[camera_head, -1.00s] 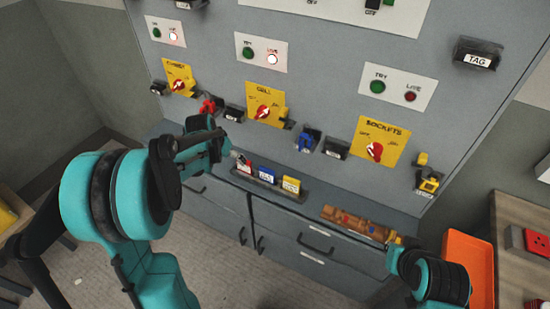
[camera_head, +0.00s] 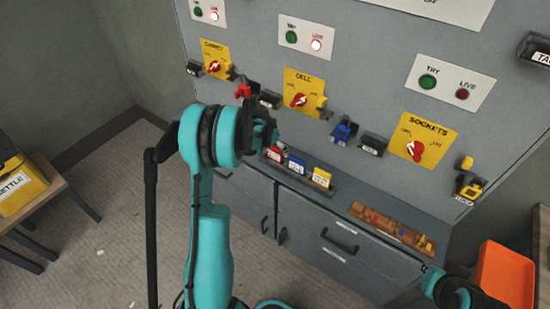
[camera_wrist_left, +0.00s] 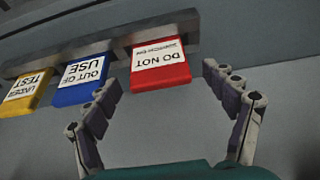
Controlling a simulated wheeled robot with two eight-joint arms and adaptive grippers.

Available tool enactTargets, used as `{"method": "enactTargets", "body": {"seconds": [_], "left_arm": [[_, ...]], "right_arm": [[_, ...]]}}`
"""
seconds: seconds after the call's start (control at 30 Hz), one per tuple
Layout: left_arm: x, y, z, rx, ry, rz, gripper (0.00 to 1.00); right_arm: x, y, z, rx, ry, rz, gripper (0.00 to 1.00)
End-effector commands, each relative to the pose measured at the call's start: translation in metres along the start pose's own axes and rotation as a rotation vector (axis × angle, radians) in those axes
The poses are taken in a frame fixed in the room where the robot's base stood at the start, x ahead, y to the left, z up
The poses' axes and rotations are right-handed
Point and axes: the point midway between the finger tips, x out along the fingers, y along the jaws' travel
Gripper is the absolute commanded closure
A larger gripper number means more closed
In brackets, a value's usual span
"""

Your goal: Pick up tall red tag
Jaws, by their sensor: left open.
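The red tag (camera_head: 276,153) stands at the left end of a small ledge on the panel front, beside a blue tag (camera_head: 297,166) and a yellow tag (camera_head: 321,177). My left gripper (camera_head: 264,129) is at the panel, just left of and above the red tag in the head view. In the wrist view its open fingers appear to either side of the red tag's lower end. They do not visibly touch it. My right gripper does not show; only part of my right arm does.
The grey panel (camera_head: 370,60) carries yellow switch plates, padlocks and black holders close above the tags. A red padlock (camera_head: 243,90) is near my left gripper. An orange tray (camera_head: 505,275) is at right.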

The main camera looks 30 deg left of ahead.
Motion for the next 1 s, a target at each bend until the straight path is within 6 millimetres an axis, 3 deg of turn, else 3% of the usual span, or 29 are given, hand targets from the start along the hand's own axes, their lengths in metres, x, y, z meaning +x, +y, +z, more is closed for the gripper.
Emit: {"method": "enactTargets", "body": {"seconds": [0.17, 0.37, 0.73, 1.0], "left_arm": [[0.0, 0.0, 0.0, 0.0, 0.0, 0.0, 0.16], [0.0, 0.0, 0.0, 0.0, 0.0, 0.0, 0.6], [-0.004, 0.0, -0.002, 0.0, 0.0, 0.0, 0.6], [-0.051, 0.0, -0.021, 0.0, 0.0, 0.0, 0.6]], "right_arm": [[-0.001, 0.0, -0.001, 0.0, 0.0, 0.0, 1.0], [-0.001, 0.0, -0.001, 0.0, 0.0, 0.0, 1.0], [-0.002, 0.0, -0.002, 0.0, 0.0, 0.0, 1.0], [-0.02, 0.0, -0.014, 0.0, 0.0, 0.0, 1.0]]}}
